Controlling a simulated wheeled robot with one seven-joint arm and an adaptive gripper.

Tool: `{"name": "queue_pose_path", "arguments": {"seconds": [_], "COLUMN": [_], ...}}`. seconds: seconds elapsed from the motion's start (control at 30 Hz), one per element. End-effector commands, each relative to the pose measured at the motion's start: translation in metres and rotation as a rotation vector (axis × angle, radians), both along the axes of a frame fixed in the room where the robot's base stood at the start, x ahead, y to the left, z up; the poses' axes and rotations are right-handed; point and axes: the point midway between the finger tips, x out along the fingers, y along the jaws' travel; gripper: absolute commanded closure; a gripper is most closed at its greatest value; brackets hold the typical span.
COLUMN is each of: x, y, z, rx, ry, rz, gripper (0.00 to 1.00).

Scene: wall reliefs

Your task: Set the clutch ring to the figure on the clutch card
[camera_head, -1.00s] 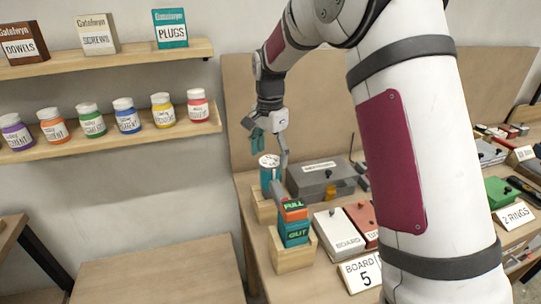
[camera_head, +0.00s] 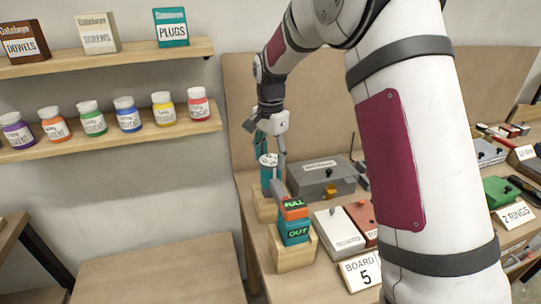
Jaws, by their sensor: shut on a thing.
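My gripper (camera_head: 272,150) is small and far off, above the left end of the workbench. Its fingers point down on either side of a teal cylinder (camera_head: 267,181) with a white marked top (camera_head: 268,160), and it appears shut on it. The cylinder stands on a wooden block. The marks are too small to read, and I cannot tell whether this part is the clutch ring. In front stands an orange and teal block (camera_head: 293,222) reading "FULL" and "OUT", on its own wooden block (camera_head: 291,254). No clutch card can be made out.
A grey box (camera_head: 322,178) stands right of the gripper. A white box (camera_head: 338,234), a red box (camera_head: 365,219) and a "BOARD 5" card (camera_head: 361,271) lie nearer. Shelves (camera_head: 110,135) with jars and boxes are at left. My arm hides the middle of the bench.

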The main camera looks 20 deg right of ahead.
Motion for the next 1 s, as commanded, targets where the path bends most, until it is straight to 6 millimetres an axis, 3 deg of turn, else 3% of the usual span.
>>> {"name": "queue_pose_path", "arguments": {"seconds": [0.27,1.0], "x": [-0.0003,-0.0006], "y": [-0.0004,-0.0012], "z": [-0.0011,-0.0009], "rx": [0.000,-0.002], "ry": [0.002,0.001], "rz": [0.153,0.847], "gripper": [0.74,0.74]}}
